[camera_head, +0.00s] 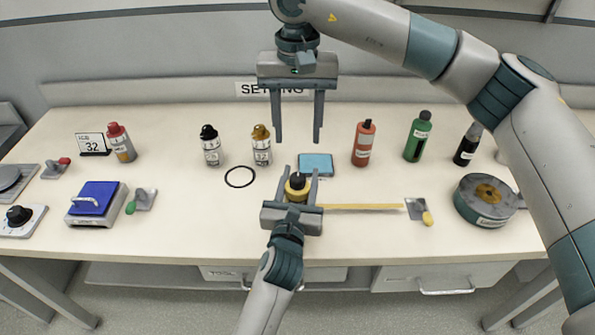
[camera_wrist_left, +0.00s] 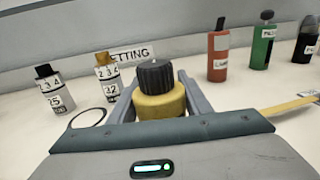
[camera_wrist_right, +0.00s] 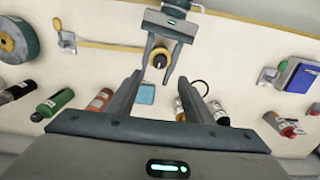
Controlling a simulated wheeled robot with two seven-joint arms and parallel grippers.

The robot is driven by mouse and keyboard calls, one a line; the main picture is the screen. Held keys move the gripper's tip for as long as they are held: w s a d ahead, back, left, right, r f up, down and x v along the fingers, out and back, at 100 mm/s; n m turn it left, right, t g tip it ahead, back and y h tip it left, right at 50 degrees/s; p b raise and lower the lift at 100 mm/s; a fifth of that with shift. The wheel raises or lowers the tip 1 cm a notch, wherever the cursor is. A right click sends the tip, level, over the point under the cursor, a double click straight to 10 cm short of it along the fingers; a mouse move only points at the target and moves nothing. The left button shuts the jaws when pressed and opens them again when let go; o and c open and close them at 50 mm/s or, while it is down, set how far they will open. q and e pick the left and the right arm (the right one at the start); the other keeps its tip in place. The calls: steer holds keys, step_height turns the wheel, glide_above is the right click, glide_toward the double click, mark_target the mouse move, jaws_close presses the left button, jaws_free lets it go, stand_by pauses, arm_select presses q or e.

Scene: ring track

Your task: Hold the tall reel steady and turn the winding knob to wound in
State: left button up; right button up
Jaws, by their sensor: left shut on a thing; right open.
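The tall reel (camera_head: 297,190) is a yellow cylinder with a black winding knob (camera_head: 298,179) on top. A yellow tape (camera_head: 362,207) runs out from it to the right. My left gripper (camera_head: 302,187) is shut on the reel's yellow body from the front, one finger on each side, as the left wrist view shows (camera_wrist_left: 160,103). The knob (camera_wrist_left: 156,75) stands clear above the fingers. My right gripper (camera_head: 298,140) is open and empty, pointing down above and behind the reel. In the right wrist view the knob (camera_wrist_right: 159,62) shows beyond its fingers. The knob's setting cannot be read.
A blue pad (camera_head: 316,163) lies behind the reel and a black ring (camera_head: 240,177) to its left. Several bottles, such as the orange one (camera_head: 364,144), stand along the back. A clamp with a yellow handle (camera_head: 418,211) is at the tape's right end. A grey drum (camera_head: 486,199) stands farther right.

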mark_target(297, 176)
step_height(297, 176, down, 12)
stand_by(0.9)
steer(key=c, duration=1.1)
